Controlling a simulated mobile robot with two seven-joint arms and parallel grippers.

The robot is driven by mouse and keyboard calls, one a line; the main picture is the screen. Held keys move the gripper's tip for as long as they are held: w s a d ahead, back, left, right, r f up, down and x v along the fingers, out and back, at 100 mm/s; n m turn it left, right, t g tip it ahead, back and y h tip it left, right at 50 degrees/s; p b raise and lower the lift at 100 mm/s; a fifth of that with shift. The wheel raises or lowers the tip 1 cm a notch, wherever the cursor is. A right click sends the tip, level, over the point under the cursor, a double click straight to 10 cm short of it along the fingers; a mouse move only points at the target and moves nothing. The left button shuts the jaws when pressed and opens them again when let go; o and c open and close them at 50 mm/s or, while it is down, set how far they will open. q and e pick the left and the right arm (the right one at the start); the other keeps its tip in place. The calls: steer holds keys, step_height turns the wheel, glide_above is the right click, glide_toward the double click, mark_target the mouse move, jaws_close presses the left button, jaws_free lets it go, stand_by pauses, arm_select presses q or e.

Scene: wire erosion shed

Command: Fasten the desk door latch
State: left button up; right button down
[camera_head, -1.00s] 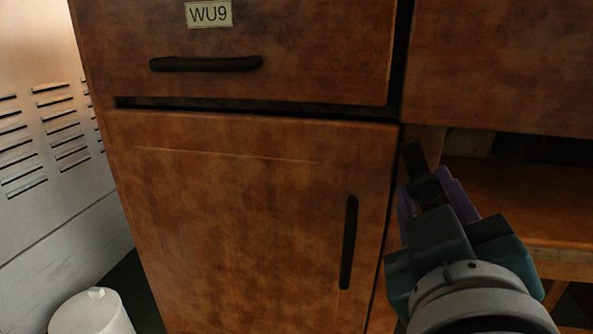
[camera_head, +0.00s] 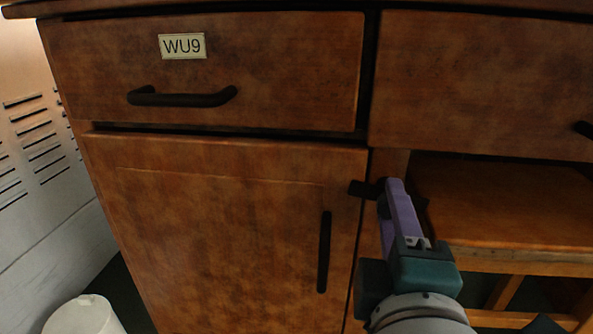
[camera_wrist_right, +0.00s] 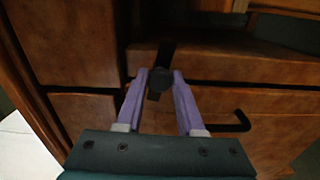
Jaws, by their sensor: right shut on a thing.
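The desk door (camera_head: 215,225) is a brown wooden panel with a dark vertical handle (camera_head: 324,252), and it looks closed in its frame. The latch (camera_head: 361,189) is a small dark bar on the post to the right of the door. It lies about level, with its left end reaching over the door's right edge. My right gripper (camera_head: 391,186), with purple fingers, is shut on the latch's round knob. In the right wrist view the knob (camera_wrist_right: 160,78) sits between the fingertips, which hide part of the latch in the head view. My left gripper is not in view.
A drawer labelled WU9 (camera_head: 270,75) with a dark handle (camera_head: 182,97) is above the door. An open shelf (camera_head: 500,200) lies right of the post. A white bin (camera_head: 84,317) stands at lower left, near a pale louvred wall (camera_head: 35,190).

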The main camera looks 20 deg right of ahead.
steer(key=shift+n+p, duration=0.5)
steer(key=shift+n, duration=0.6)
steer(key=c, duration=0.5)
jaws_free()
steer(key=p+v, duration=0.2)
steer(key=v, duration=0.8)
